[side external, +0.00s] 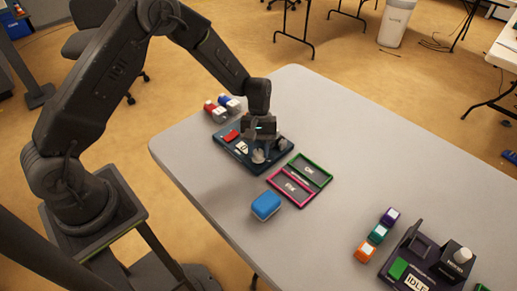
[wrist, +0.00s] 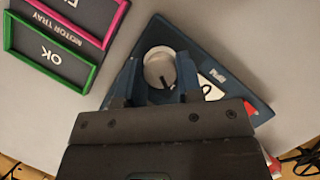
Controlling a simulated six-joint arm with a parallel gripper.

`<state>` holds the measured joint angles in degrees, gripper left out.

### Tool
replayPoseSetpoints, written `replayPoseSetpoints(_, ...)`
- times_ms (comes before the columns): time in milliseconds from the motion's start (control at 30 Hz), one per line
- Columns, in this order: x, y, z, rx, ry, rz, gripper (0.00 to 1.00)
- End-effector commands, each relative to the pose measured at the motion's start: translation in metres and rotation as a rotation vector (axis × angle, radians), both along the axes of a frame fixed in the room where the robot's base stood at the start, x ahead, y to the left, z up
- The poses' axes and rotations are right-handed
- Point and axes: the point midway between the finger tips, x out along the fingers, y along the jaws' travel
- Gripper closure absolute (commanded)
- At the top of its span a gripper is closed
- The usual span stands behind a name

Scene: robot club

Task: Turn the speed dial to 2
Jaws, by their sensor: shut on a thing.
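The speed dial (wrist: 159,66) is a round, pale grey knob with a dark pointer mark, on a dark blue panel (wrist: 208,55). In the side view the dial (side external: 258,156) is at the panel's front right part. My gripper (wrist: 158,84) points down over the panel, its two fingers on either side of the dial, shut on it. In the side view my gripper (side external: 264,146) partly covers the dial. The pointer mark shows near the fingers. A white label is partly hidden by the right finger in the wrist view, so the dial's number marks cannot be read.
A red part (side external: 231,135) and a white label are on the panel. Green and pink framed trays (side external: 325,160) lie right of it, with a blue box (side external: 266,206) in front. Small red and blue blocks (side external: 222,106) stand behind. Colored blocks (side external: 377,234) and an IDLE station (side external: 415,283) are at right.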

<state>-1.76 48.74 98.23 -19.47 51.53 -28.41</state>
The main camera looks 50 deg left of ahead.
Motion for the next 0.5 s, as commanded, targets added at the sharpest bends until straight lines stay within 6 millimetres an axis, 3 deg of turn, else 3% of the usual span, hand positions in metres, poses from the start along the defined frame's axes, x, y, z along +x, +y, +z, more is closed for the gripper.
replayPoseSetpoints(267, 0.001, -0.0003, 0.0007, 0.0, -0.001, -0.081, 0.9)
replayPoseSetpoints(500, 0.0016, -0.0007, 0.0005, 0.001, -0.002, -0.261, 0.9)
